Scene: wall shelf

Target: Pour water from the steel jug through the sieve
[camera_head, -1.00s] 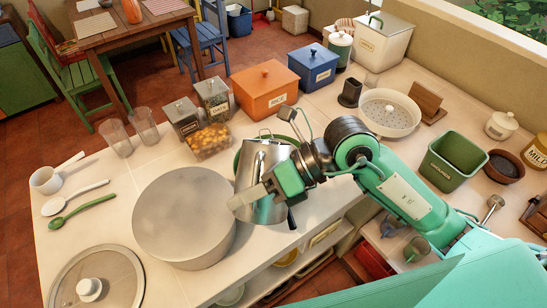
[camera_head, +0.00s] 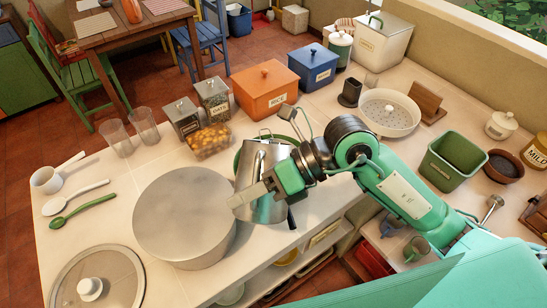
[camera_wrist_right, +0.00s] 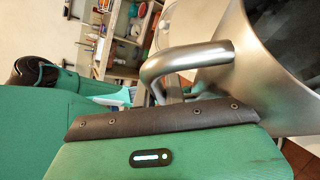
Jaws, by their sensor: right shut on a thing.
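A white round bowl with a perforated plate (camera_head: 389,107), which looks like the sieve, sits at the back right, away from the jug. My left gripper is not in view.
A green curved rim (camera_head: 238,156) shows behind the jug, mostly hidden. An orange rice box (camera_head: 264,92), a blue box (camera_head: 313,68) and clear canisters (camera_head: 208,139) stand behind. A green bin (camera_head: 452,160) is at right.

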